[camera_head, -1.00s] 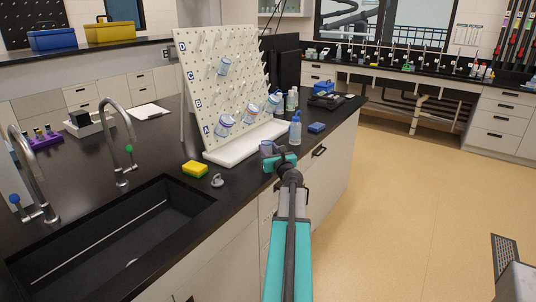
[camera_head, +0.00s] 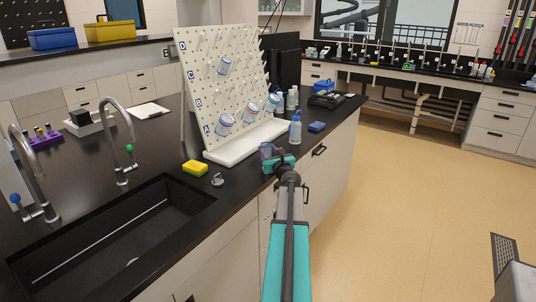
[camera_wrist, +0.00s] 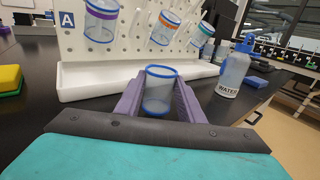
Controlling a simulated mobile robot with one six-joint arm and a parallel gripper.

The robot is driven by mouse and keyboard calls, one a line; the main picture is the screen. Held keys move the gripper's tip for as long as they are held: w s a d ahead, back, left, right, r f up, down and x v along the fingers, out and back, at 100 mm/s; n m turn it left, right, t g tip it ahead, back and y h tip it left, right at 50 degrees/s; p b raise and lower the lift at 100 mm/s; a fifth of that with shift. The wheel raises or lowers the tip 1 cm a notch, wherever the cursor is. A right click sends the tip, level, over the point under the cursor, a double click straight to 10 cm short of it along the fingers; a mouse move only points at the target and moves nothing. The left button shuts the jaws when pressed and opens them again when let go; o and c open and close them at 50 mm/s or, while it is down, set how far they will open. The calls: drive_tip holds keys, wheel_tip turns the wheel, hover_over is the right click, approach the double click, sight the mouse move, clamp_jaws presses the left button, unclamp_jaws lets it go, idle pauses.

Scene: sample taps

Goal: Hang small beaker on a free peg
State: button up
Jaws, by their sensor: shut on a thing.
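The small beaker (camera_wrist: 160,92), clear with a blue rim and base ring, is held upright between the purple fingers of my gripper (camera_wrist: 158,98) in the wrist view. In the head view my gripper (camera_head: 272,156) is over the counter's front edge, in front of the pegboard. The beaker (camera_head: 267,150) shows there only small and partly hidden. The white pegboard (camera_head: 196,75) stands on the counter with rows lettered A to D. Many other pegs are bare.
The board's white drip tray (camera_head: 225,152) lies in front of it. A water wash bottle (camera_wrist: 234,72) stands right of the beaker. A yellow-green sponge (camera_head: 195,167) and the sink (camera_head: 115,240) are to the left. A blue box (camera_head: 316,127) lies right.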

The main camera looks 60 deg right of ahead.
drive_tip(key=shift+f, duration=0.6)
drive_tip(key=shift+f, duration=0.2)
drive_tip(key=o, duration=1)
drive_tip(key=shift+o, duration=0.2)
drive_tip(key=shift+a+r, duration=0.1)
drive_tip(key=shift+r, duration=0.1)
drive_tip(key=b+v, duration=0.1)
drive_tip(key=v, duration=1.1)
drive_tip(key=shift+b, duration=0.3)
drive_tip(key=shift+s, duration=0.1)
